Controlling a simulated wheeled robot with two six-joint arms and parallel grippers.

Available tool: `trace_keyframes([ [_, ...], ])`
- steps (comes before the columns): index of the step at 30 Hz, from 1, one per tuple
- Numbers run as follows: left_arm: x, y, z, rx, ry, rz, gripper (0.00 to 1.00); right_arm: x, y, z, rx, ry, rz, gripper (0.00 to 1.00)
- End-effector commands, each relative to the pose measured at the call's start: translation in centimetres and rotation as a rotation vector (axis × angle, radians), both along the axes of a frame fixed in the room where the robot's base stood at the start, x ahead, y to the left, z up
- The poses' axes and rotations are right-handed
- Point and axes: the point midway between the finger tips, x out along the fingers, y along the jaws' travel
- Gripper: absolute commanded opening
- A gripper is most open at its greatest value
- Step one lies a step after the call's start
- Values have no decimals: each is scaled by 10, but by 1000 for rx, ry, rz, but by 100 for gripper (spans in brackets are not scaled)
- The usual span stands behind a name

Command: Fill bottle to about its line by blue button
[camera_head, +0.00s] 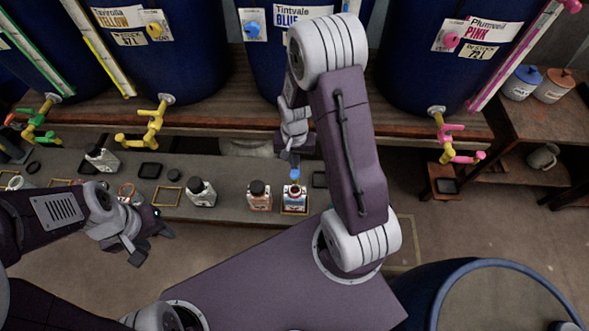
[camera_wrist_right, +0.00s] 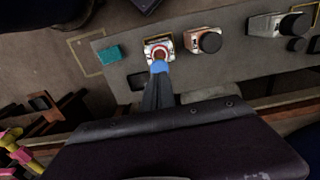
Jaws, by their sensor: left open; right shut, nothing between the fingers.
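An uncapped bottle (camera_head: 294,198) with a pale label and reddish neck stands in a square frame on the grey bench, below the blue vat (camera_head: 270,60). In the right wrist view the bottle (camera_wrist_right: 151,50) shows a reddish mouth with a blue tip (camera_wrist_right: 159,67) over it. Its fill line and level are too small to tell. The blue button (camera_head: 252,28) is on a white plate on the vat. My right gripper (camera_head: 287,155) is shut and empty, pointing down near the blue tip; contact cannot be told. My left gripper (camera_head: 152,244) is open and empty, left of the bottle.
Black-capped bottles (camera_head: 259,196) (camera_head: 201,192) stand left along the bench. The yellow vat's tap (camera_head: 148,127) and the pink vat's tap (camera_head: 450,140) hang at the sides. A teal block (camera_wrist_right: 109,55) lies near the bottle. A round drum (camera_head: 500,300) stands front right.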

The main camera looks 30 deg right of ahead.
Motion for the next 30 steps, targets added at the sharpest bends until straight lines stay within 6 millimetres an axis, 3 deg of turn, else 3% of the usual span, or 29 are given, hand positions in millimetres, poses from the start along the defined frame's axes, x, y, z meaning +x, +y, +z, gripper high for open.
trace_keyframes([
  [3, 0, 0, -3, 0, 0, 0, 46, -1, 0, -22, 1, 3, 0, 0],
  [7, 0, 0, -4, 0, 0, 0, 46, 0, 0, -35, 1, 1, 0, 0],
  [20, 0, 0, -5, 0, 0, 0, 46, 0, 0, -41, -1, -1, 0, 0],
  [27, 0, 0, -21, 0, 0, 0, 46, 0, 0, -69, 0, 1, 0, 0],
  [30, 0, 0, -20, 0, 0, 0, 46, -1, 0, -69, 1, 3, 0, 0],
])
